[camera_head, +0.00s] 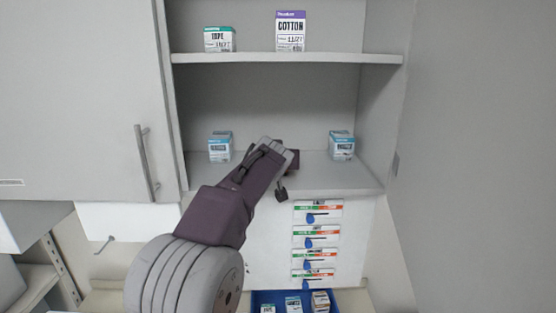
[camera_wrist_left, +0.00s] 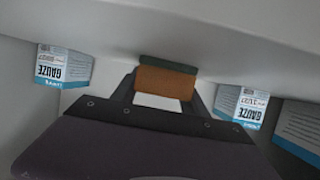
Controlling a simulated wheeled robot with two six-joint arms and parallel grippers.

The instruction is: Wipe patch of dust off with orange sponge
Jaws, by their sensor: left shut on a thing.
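My left gripper (camera_head: 285,152) reaches into the middle shelf compartment (camera_head: 232,183), low over the shelf board, between two small boxes. In the left wrist view, which is upside down, its two fingers (camera_wrist_left: 165,98) are shut on an orange sponge (camera_wrist_left: 165,82) with a dark green layer (camera_wrist_left: 167,63). The green face is at or very near the pale shelf surface (camera_wrist_left: 215,35); I cannot tell whether it touches. The sponge is not clearly visible in the head view. I make out no patch of dust in either view. My right gripper is not in view.
A gauze box (camera_head: 220,146) stands left of the gripper and another box (camera_head: 341,145) stands right. Tape (camera_head: 219,40) and cotton (camera_head: 290,30) boxes stand on the upper shelf. Labelled panels with blue sliders (camera_head: 317,236) and a blue bin (camera_head: 263,298) are below.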

